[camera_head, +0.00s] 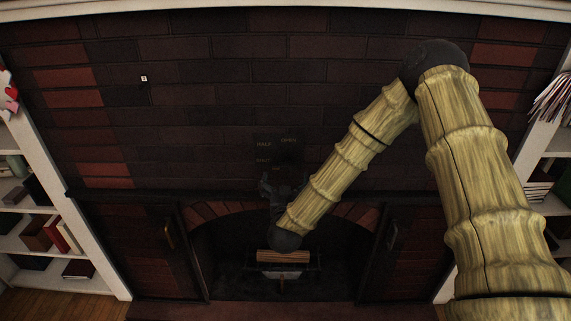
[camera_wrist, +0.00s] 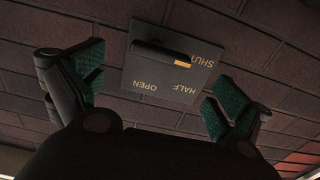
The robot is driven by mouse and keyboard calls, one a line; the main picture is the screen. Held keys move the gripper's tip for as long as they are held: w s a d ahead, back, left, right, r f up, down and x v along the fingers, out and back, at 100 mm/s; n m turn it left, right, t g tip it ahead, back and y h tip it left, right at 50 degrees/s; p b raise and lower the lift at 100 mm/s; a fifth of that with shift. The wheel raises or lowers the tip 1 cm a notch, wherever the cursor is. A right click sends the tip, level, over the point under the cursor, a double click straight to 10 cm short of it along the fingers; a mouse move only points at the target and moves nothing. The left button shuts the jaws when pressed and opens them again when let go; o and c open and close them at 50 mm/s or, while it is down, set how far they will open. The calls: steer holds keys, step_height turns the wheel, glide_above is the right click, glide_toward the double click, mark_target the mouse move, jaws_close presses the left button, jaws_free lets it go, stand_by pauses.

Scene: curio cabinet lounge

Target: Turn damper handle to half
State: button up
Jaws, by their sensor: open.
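The damper plate (camera_wrist: 150,72) is a dark square on the brick wall, upside down in the wrist view, lettered SHUT, HALF and OPEN. Its black damper handle (camera_wrist: 160,50) has a yellow tip, which points toward the SHUT lettering. My gripper (camera_wrist: 157,82) is open, with green-padded fingers spread to either side of the plate. No finger appears to touch the handle. In the head view my gripper (camera_head: 284,184) is dark and hard to make out, just below the plate (camera_head: 277,148). The handle is not distinguishable there.
Below is an arched fireplace opening with a log (camera_head: 283,257) on a grate. Dark fireplace doors with handles (camera_head: 169,235) stand open on both sides. White bookshelves (camera_head: 75,232) flank the wall. The brick around the plate is flat and clear.

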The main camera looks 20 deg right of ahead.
mark_target(286, 168)
steer(key=p+x, duration=0.2)
steer(key=x, duration=0.5)
steer(key=shift+w+d+f, duration=0.1)
steer(key=shift+w, duration=0.2)
steer(key=c, duration=1)
